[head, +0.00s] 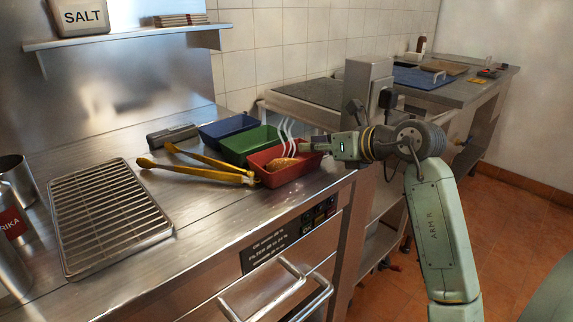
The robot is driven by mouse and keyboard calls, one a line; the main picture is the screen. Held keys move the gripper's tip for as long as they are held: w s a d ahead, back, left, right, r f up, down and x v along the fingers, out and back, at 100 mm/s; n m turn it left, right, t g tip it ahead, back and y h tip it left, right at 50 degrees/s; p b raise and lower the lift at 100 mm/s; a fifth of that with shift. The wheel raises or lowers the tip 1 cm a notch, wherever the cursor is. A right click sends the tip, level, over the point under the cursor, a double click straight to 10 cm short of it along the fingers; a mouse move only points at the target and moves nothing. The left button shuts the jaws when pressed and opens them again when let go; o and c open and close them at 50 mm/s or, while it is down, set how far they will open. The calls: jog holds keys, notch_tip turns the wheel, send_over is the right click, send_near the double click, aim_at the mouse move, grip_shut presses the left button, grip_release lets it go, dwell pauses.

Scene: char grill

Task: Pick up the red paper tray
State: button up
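The red paper tray (298,169) sits on the steel counter near its front right edge, in the head view. A brown food item (281,164) lies in it, and white wavy strips (286,135) rise above it. My gripper (305,146) reaches in from the right, with its fingertips at the tray's back right rim. I cannot tell whether they touch the rim or how far apart they are. The fingers hide part of that rim.
A green tray (249,143) and a blue tray (228,127) stand behind the red one. Yellow-handled tongs (200,168) lie close on its left. A wire rack (108,215) is farther left. The counter in front of the red tray is clear.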

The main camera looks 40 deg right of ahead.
grip_shut()
jog(key=shift+r, duration=0.1)
dwell(0.5)
